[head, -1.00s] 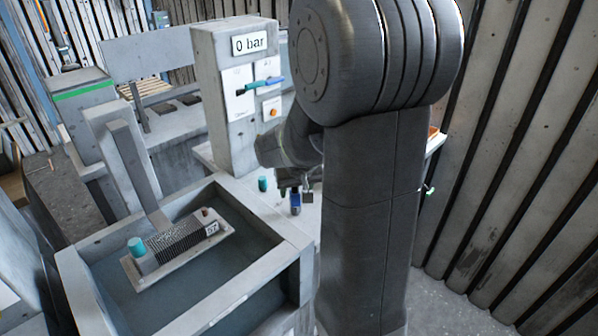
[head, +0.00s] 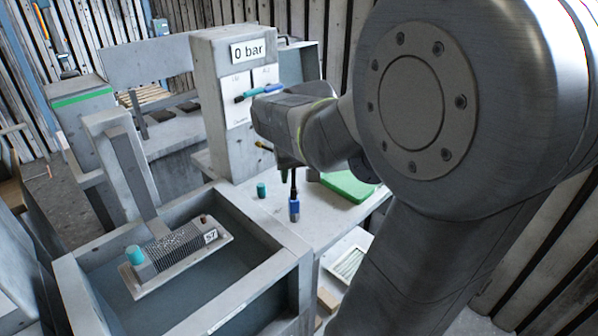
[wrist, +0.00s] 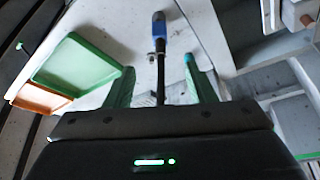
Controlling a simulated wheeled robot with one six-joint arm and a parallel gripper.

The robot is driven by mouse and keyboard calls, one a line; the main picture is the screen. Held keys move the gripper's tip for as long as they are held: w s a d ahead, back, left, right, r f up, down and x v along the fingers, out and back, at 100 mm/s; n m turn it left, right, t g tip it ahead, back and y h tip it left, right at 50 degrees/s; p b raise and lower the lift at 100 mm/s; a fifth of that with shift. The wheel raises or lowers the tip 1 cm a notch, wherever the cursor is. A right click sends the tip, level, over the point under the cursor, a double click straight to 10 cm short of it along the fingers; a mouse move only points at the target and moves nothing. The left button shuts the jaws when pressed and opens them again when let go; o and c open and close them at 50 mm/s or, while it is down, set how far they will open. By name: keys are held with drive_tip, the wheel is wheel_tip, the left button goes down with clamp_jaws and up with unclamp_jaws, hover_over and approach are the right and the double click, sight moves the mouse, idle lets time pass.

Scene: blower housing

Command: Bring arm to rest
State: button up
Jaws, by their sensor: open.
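My gripper (wrist: 160,67) is open in the wrist view, its two green-tinted fingers spread apart. A dark rod with a blue end (wrist: 158,24) shows between and beyond the fingers; I see no finger closed on it. In the head view the blue end (head: 294,209) is at the bench top, with the dark rod rising toward my gripper. My forearm hides most of the gripper there. My arm is bent and stretches over the bench in front of the grey pillar with the "0 bar" display (head: 249,50).
A basin (head: 268,254) at left holds a finned part (head: 180,246) with a teal cap (head: 135,254). Another teal cap (head: 261,190) stands on the bench. A green tray (head: 349,186) lies behind my arm, with an orange tray (wrist: 40,98) beside it. A slatted wall is at right.

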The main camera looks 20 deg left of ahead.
sight(295, 198)
drive_tip(key=x, duration=1.3)
drive_tip(key=shift+w+a+f, duration=0.1)
drive_tip(key=shift+a+f, duration=0.05)
drive_tip(key=shift+f, duration=0.2)
drive_tip(key=shift+r+p, duration=0.15)
drive_tip(key=shift+p, duration=0.15)
